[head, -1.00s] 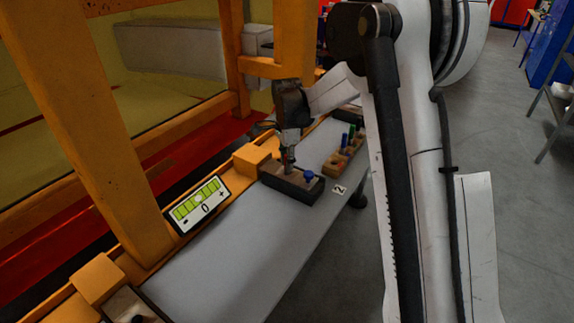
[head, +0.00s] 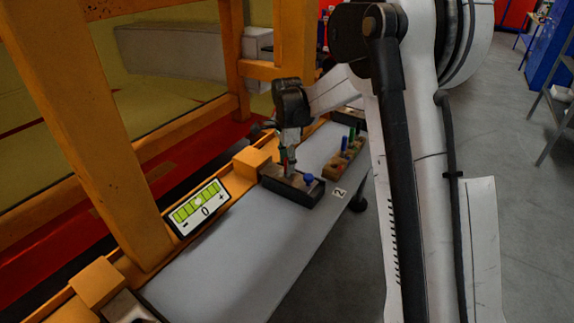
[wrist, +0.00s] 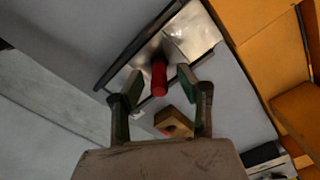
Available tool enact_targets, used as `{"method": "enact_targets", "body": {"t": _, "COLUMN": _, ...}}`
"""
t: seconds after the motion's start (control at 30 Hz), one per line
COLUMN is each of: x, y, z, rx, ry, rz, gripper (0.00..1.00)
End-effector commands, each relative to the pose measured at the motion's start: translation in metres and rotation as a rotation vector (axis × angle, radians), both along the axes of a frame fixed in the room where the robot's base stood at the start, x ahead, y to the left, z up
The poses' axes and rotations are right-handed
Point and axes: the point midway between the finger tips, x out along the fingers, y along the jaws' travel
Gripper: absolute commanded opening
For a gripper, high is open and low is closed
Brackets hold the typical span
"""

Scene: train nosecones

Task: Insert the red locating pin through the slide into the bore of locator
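The red locating pin (wrist: 159,78) shows in the wrist view, standing at the metal top of the locator (wrist: 191,38). How deep it sits, and whether it passes through the slide, I cannot tell. My gripper (wrist: 160,77) has a finger on each side of the pin, with a visible gap on both sides, so it is open. In the head view my gripper (head: 289,166) is just above the dark locator block (head: 300,196), which has a blue knob (head: 308,178) at its front right. The pin's lower end and the bore are hidden.
The grey table (head: 230,250) is clear in front.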

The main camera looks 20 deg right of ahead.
Motion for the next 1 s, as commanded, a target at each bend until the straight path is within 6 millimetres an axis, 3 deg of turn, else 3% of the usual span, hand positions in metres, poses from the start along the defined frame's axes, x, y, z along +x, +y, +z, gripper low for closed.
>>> {"method": "enact_targets", "body": {"t": 0.4, "x": -0.001, "y": 0.000, "z": 0.080, "rx": 0.000, "ry": 0.000, "rz": 0.000, "gripper": 0.35}}
{"method": "enact_targets", "body": {"t": 0.73, "x": -0.003, "y": 0.000, "z": 0.111, "rx": 0.000, "ry": -0.004, "rz": 0.009, "gripper": 0.35}}
{"method": "enact_targets", "body": {"t": 0.87, "x": -0.019, "y": 0.000, "z": 0.125, "rx": -0.001, "ry": -0.029, "rz": 0.067, "gripper": 0.35}}
{"method": "enact_targets", "body": {"t": 1.0, "x": -0.050, "y": 0.000, "z": 0.147, "rx": -0.008, "ry": -0.083, "rz": 0.191, "gripper": 0.35}}
